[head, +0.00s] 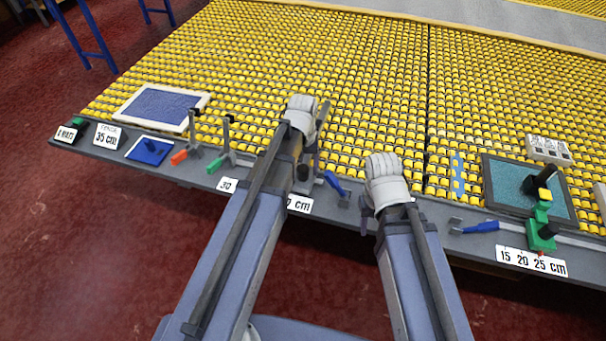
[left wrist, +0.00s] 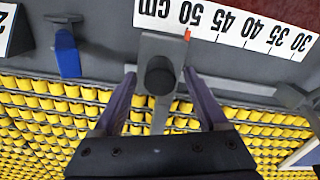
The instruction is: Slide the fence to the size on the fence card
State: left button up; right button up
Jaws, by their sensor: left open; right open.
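The fence card (head: 107,136) at the front left of the table reads 35 cm. In the left wrist view the fence is a grey slider with a black knob (left wrist: 160,74) on a rail. Its orange pointer (left wrist: 187,35) stands at about 50 on the white scale (left wrist: 235,27), which runs from 50 down to 30. My left gripper (left wrist: 158,88) is open, with one finger on each side of the knob and gaps visible. In the head view my left arm hides most of the fence and scale. My right gripper (head: 366,218) is open and empty over the table's front edge.
A blue lever (head: 335,183) lies beside the scale's 50 end. A green slider (head: 541,236) with a 15-20-25 cm scale (head: 531,261) is at right. Yellow rollers (head: 385,90) cover the table behind.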

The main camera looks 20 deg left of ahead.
pick_arm(q)
jog(key=shift+f, duration=0.15)
jog(key=shift+c, duration=0.2)
grip_shut()
dwell(0.4)
jog(key=shift+a, duration=0.1)
dwell(0.8)
